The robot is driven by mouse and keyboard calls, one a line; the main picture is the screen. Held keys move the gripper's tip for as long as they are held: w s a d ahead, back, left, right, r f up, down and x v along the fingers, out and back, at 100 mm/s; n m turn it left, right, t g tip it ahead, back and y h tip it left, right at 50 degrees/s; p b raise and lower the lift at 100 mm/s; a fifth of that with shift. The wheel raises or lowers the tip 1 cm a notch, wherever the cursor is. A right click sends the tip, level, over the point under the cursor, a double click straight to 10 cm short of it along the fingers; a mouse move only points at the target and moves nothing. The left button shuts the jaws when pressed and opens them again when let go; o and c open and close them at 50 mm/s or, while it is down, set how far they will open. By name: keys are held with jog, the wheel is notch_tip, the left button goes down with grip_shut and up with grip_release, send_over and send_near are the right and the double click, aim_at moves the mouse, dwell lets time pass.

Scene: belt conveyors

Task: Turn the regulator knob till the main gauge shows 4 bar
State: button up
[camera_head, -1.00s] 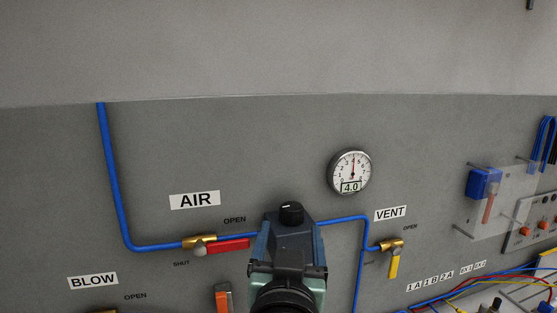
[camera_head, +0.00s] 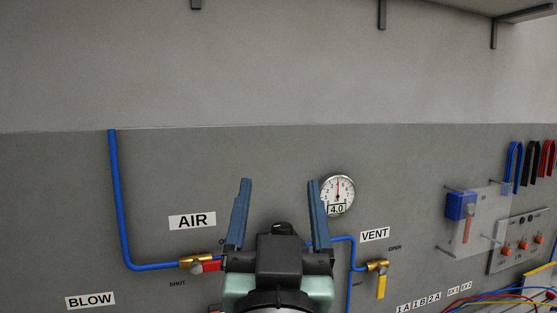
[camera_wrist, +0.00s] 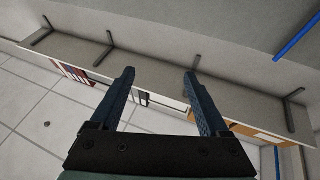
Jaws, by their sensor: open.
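The main gauge (camera_head: 337,195) is round and white on the grey panel, right of my gripper. Its needle points nearly straight up and its digital window reads 4.0. The black regulator knob (camera_head: 281,227) shows just above my gripper's dark body, between the fingers in the picture; the regulator below it is hidden. My gripper (camera_head: 279,184) is open and empty, its two blue fingers pointing up and wide apart. In the wrist view my open gripper (camera_wrist: 160,72) has nothing between its fingers, and neither knob nor gauge shows there.
The AIR valve's red lever (camera_head: 210,266) is partly hidden left of my gripper. The VENT valve (camera_head: 379,267) with a yellow lever is at the right. Blue pipe (camera_head: 117,195) runs along the panel. A shelf (camera_head: 510,12) juts out at top right.

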jog(key=s+r+t+b, duration=0.1)
jog(key=s+r+t, duration=0.2)
jog(key=s+r, duration=0.3)
jog(key=shift+s+r, duration=0.3)
jog(key=shift+s, duration=0.35)
jog(key=shift+n+t, duration=0.3)
jog(key=shift+t, duration=0.5)
jog(key=s+r, duration=0.2)
jog(key=s, duration=0.1)
jog(key=shift+s+r, duration=0.1)
jog(key=shift+r, duration=0.2)
jog(key=shift+f, duration=0.1)
dwell(0.6)
